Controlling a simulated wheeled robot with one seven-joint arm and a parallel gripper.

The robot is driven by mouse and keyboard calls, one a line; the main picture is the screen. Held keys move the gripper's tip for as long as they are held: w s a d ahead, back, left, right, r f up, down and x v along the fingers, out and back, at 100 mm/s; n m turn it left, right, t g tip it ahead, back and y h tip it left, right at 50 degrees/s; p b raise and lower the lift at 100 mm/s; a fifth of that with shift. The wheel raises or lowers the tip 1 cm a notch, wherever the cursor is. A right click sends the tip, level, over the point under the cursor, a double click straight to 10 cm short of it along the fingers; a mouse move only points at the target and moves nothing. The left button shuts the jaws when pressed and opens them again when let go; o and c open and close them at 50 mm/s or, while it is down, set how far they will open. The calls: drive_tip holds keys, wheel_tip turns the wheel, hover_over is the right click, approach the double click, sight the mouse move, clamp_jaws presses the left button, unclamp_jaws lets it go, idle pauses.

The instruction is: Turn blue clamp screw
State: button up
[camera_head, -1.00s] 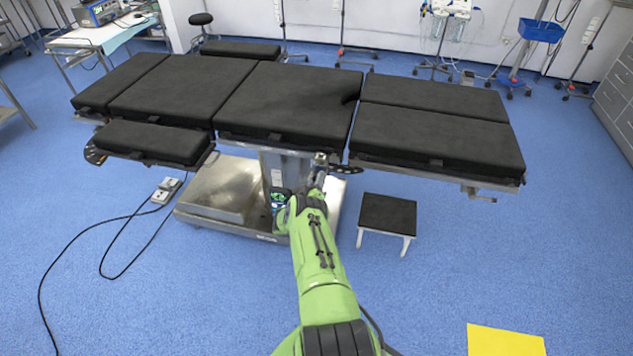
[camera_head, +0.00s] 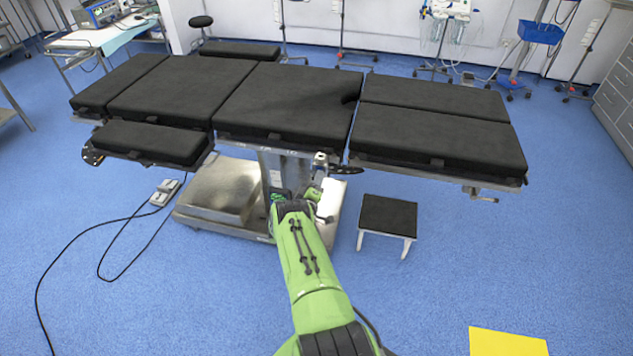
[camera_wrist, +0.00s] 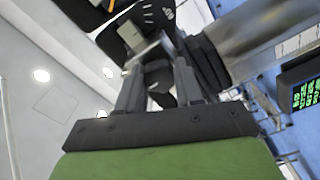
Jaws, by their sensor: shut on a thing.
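In the wrist view, the two grey fingers of my gripper (camera_wrist: 158,82) stand on either side of a dark, rounded knob-like piece (camera_wrist: 157,71) and are closed on it. This appears to be the clamp screw; no blue shows on it, and the fingers hide its sides. A metal bar runs just beyond it. In the head view, a small metal clamp (camera_head: 320,159) sits under the table's front edge by the gap between the sections. My gripper is there, mostly hidden by my green wrist.
The operating table's black pads (camera_head: 285,105) overhang my arm, with the metal column (camera_head: 275,165) close by. A black step stool (camera_head: 388,213) stands to the right. A foot pedal (camera_head: 166,192) with cables lies left. A yellow patch (camera_head: 507,341) is on the floor at right.

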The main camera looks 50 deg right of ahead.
drive_tip(key=shift+f, duration=0.1)
drive_tip(key=o, duration=1)
drive_tip(key=shift+o, duration=0.2)
drive_tip(key=p+v, duration=0.7)
drive_tip(key=v, duration=0.9)
drive_tip(key=shift+p, duration=0.35)
